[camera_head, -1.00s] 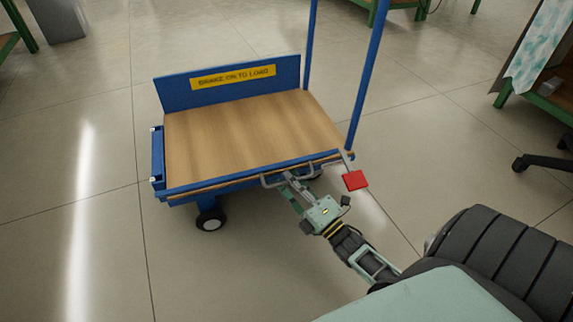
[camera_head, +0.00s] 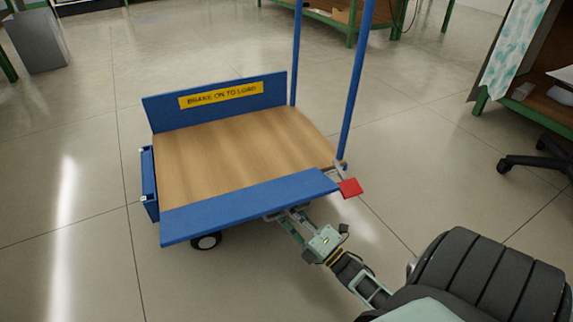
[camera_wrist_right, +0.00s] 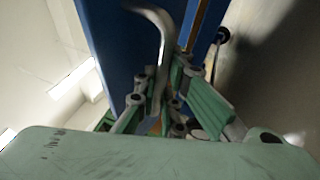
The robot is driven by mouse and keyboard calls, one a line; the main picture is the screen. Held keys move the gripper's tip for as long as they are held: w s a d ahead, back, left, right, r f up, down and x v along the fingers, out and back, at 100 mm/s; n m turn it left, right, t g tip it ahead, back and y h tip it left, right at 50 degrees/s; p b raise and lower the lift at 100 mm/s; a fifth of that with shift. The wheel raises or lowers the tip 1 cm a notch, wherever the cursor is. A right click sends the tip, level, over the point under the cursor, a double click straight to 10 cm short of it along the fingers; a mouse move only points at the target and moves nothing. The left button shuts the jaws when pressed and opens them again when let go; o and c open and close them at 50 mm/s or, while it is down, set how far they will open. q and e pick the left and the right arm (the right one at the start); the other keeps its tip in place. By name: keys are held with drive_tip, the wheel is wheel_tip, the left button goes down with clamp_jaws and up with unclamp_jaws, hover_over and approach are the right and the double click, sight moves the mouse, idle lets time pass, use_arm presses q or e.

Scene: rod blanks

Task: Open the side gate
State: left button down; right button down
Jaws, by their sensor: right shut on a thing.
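A low blue trolley has a wooden deck (camera_head: 235,158). Its side gate (camera_head: 250,206), a blue panel, shows a broad flat face along the near edge of the deck. It looks tilted outward, but I cannot tell its exact angle. My right gripper (camera_head: 295,221) is at the near side, below the gate's outer edge, shut on the gate's handle. In the right wrist view the handle (camera_wrist_right: 163,45) is a bent grey bar that runs down between the fingers (camera_wrist_right: 155,105), with the blue panel (camera_wrist_right: 120,50) close behind. My left gripper is not in view.
A red tab (camera_head: 350,188) sticks out at the near right corner. Blue posts (camera_head: 355,85) rise at the right end. The upright far panel (camera_head: 215,100) carries a yellow label. A grey bin (camera_head: 38,40) and green-framed benches stand further off. Floor at the left is clear.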

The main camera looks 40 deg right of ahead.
idle(0.4)
drive_tip(key=c, duration=1.9)
unclamp_jaws()
drive_tip(key=shift+o, duration=0.2)
drive_tip(key=a+v, duration=0.1)
drive_tip(key=v, duration=1.1)
drive_tip(key=shift+d, duration=0.45)
drive_tip(key=shift+c, duration=0.6)
